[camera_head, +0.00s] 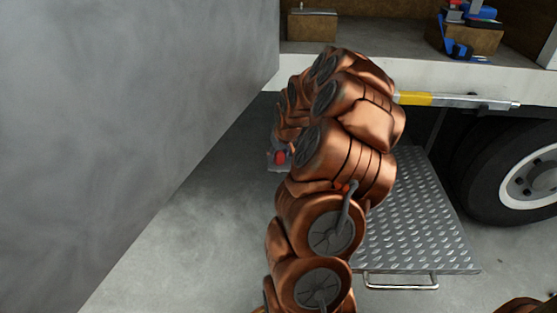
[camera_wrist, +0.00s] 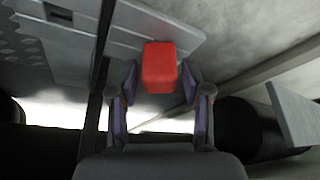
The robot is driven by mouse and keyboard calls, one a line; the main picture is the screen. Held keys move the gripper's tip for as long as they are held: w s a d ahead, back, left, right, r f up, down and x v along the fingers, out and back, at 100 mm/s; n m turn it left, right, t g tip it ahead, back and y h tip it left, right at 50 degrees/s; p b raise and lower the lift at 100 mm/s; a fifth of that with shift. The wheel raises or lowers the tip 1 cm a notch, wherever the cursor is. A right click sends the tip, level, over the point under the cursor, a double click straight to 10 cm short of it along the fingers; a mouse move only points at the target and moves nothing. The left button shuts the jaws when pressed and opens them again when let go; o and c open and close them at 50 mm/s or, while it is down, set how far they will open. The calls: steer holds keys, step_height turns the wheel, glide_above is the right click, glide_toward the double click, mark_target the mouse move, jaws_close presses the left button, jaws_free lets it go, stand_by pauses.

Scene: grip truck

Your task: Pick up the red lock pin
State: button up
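The red lock pin (camera_wrist: 160,67) shows as a red block in the middle of the wrist view. It is beside a grey metal plate (camera_wrist: 110,38). My gripper (camera_wrist: 159,76) is open, with one finger on each side of the red block. A small gap shows between each fingertip and the block. I cannot tell how deep the block is between the fingers. In the head view only a small red patch of the pin (camera_head: 280,157) shows, left of my copper arm, which hides most of my gripper.
A large grey panel (camera_head: 130,120) fills the left. A ridged metal step (camera_head: 420,225) lies right of my arm, near a truck wheel (camera_head: 520,180). A yellow and silver bar (camera_head: 440,99) runs under the truck bed, which bears wooden boxes (camera_head: 312,27). Concrete floor is open below.

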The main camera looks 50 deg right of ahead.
jaws_close()
step_height(320, 180, up, 7)
steer(key=shift+r+p, duration=0.1)
steer(key=shift+p, duration=0.85)
steer(key=s+a+p, duration=0.1)
steer(key=s+a, duration=0.2)
steer(key=s, duration=0.5)
steer(key=s+a+p, duration=0.1)
steer(key=s+a, duration=0.2)
steer(key=s, duration=0.6)
steer(key=shift+w+a+r+p, duration=0.15)
steer(key=shift+r+p, duration=0.4)
steer(key=shift+r, duration=0.8)
steer(key=shift+s+a+r+p, duration=0.1)
steer(key=shift+r+p, duration=0.45)
steer(key=shift+r, duration=0.8)
